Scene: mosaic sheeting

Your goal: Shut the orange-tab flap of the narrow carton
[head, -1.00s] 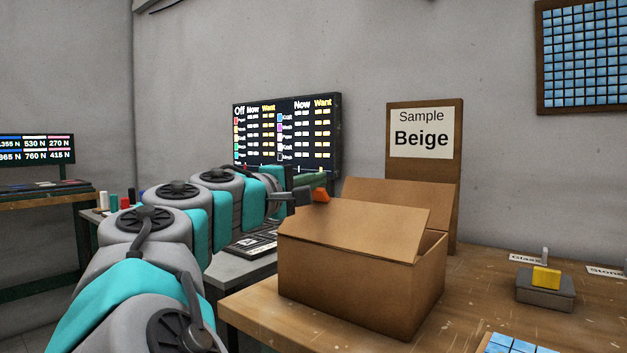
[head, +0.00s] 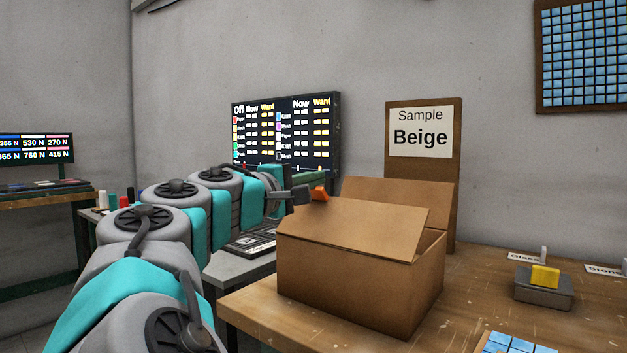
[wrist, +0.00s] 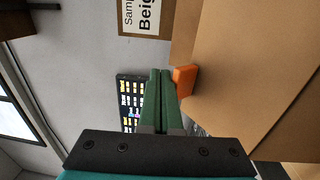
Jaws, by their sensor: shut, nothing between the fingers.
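The brown carton (head: 345,283) stands on the wooden bench. Its near flap (head: 355,228) slants up over the opening, and a far flap (head: 400,198) stands raised behind it. The orange tab (head: 319,194) shows at the upper left corner of the near flap; it also shows in the wrist view (wrist: 184,80) on the edge of a brown panel. My gripper (head: 321,178) is shut and empty, right at the tab. In the wrist view its green fingers (wrist: 163,82) lie together just left of the tab; whether they touch it I cannot tell.
A "Sample Beige" board (head: 424,150) stands behind the carton. A dark screen (head: 288,128) is behind my arm. A grey block with a yellow top (head: 545,283) and blue tiles (head: 515,344) lie at right. The wooden bench (head: 470,290) is clear just right of the carton.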

